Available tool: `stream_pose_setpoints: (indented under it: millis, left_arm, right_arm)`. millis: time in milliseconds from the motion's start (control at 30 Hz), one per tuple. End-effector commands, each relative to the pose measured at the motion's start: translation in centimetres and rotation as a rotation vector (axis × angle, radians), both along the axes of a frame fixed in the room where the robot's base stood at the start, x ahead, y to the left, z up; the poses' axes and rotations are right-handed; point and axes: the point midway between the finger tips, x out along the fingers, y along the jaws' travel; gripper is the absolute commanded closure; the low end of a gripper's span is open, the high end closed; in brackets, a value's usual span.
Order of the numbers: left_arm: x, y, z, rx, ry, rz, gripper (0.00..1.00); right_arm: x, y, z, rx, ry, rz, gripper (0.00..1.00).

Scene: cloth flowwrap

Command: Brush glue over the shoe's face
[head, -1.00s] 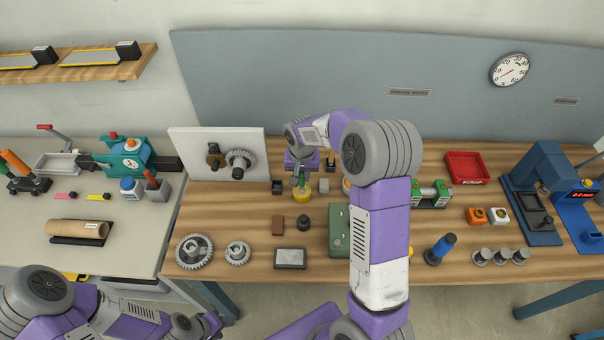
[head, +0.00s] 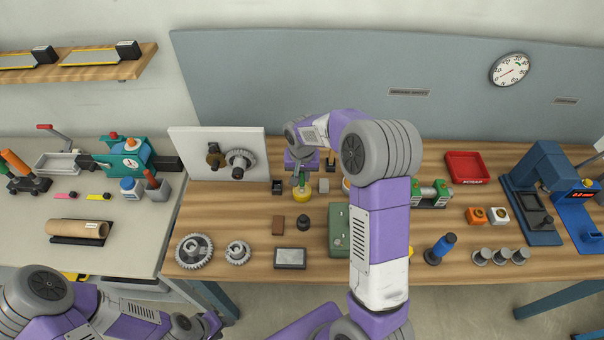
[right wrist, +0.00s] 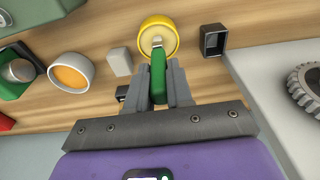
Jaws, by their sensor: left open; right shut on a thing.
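My right gripper (right wrist: 158,88) is shut on a green brush handle (right wrist: 158,72), seen in the right wrist view. The brush reaches down to a round yellow pot (right wrist: 150,22); its bristles are hidden, so I cannot tell how deep they are. The yellow pot also shows in the head view (head: 302,195), under my right gripper (head: 300,172). A small brown block (head: 278,225) lies on the wooden bench in front of the pot; I cannot tell for sure whether it is the shoe. My left gripper (head: 212,324) is open and empty, low at the left, in front of the bench.
A black square cup (right wrist: 213,40), a grey block (right wrist: 119,61) and a white cup with orange contents (right wrist: 72,72) stand near the pot. A black knob-like piece (head: 304,223), a grey plate (head: 290,258) and gears (head: 194,251) lie nearer the front. A green case (head: 338,230) is to the right.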

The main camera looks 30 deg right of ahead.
Motion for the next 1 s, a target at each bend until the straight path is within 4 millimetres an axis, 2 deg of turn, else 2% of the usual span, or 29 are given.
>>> stream_pose_setpoints:
  millis: [167,833,1000]
  left_arm:
    - [0.0,0.0,0.7,0.0,0.0,0.0,0.57]
    - [0.0,0.0,4.7,0.0,0.0,0.0,0.57]
    - [0.0,0.0,5.2,0.0,0.0,0.0,0.57]
  right_arm:
    - [-0.1,0.0,0.8,0.001,0.003,0.0,1.0]
    - [0.0,0.0,6.4,0.0,0.001,0.0,1.0]
    - [-0.1,0.0,7.1,0.0,0.001,0.0,1.0]
